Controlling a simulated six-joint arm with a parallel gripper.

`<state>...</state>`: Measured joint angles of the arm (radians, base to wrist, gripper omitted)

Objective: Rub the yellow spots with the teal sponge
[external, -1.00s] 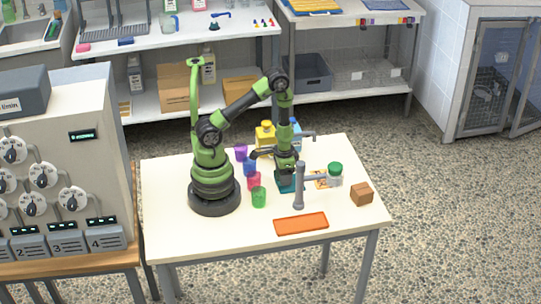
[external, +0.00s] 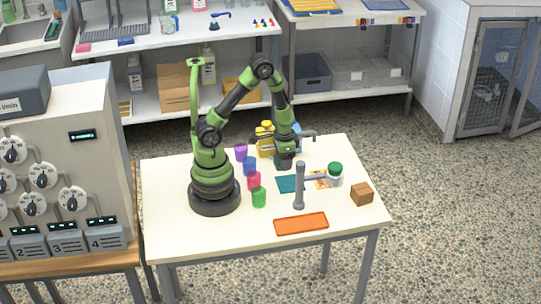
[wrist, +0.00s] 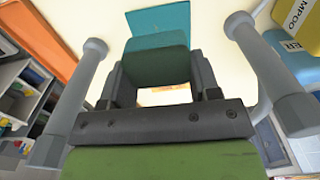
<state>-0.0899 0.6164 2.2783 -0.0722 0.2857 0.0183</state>
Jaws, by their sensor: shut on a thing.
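My gripper (external: 284,158) is shut on a dark teal block, the sponge (wrist: 155,66), and holds it above the table. The sponge also shows at the gripper's tip in the external view (external: 283,165). A flat teal square (external: 289,184) lies on the table just in front of it, and it shows at the top of the wrist view (wrist: 160,20). A small orange-yellow patterned patch (external: 319,180) lies to its right, partly hidden by a grey tap-like post. I cannot make out separate yellow spots.
The grey post (external: 299,187) with a side arm stands right of the square.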

